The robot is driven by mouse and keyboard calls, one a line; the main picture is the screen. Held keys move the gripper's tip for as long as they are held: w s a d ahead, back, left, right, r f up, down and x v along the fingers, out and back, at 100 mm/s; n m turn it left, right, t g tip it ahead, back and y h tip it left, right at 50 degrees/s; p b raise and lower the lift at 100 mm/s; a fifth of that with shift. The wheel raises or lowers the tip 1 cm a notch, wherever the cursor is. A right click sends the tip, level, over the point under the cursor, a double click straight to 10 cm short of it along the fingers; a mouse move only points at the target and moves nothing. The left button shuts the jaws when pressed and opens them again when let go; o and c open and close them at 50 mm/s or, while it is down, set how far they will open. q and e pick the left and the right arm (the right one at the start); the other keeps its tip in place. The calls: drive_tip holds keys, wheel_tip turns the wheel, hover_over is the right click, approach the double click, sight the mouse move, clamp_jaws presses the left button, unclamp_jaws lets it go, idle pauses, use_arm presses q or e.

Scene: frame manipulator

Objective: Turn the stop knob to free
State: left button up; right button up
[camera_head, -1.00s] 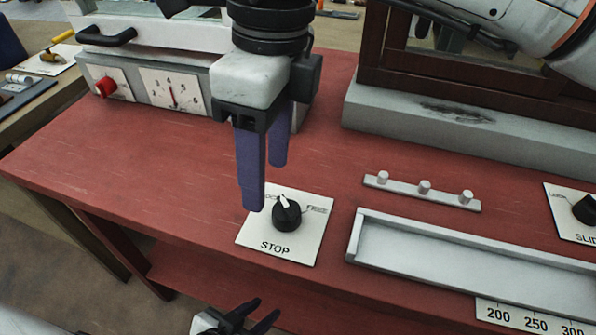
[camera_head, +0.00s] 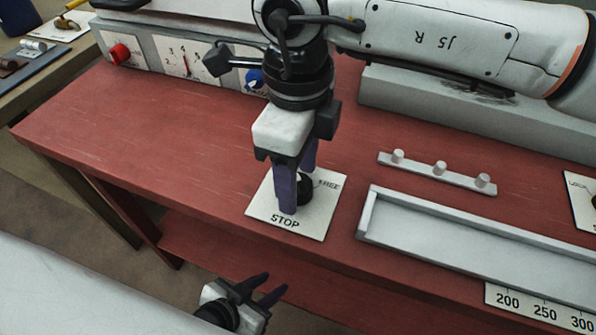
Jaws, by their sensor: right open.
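The stop knob (camera_head: 307,188) is a black round knob on a white plate (camera_head: 323,212) marked STOP, with FREE printed at its upper right. My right gripper (camera_head: 297,188) points down over the plate, its two dark blue fingers around or right beside the knob. It is open. The fingers hide much of the knob, and its pointer cannot be seen. Whether the fingers touch it I cannot tell. My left gripper (camera_head: 267,291) is low in the picture, in front of the table, with its two dark fingers apart and empty.
The red table (camera_head: 130,125) is clear to the left of the plate. A grey tray (camera_head: 450,240) and a strip with three pegs (camera_head: 437,174) lie to the right. A grey panel with a red knob (camera_head: 119,54) stands at the back left.

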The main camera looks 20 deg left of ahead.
use_arm(q)
drive_tip(key=shift+w+r, duration=0.1)
drive_tip(key=shift+w, duration=0.05)
use_arm(e)
drive_tip(key=shift+c, duration=0.4)
drive_tip(key=c, duration=1)
use_arm(q)
drive_tip(key=shift+w, duration=0.2)
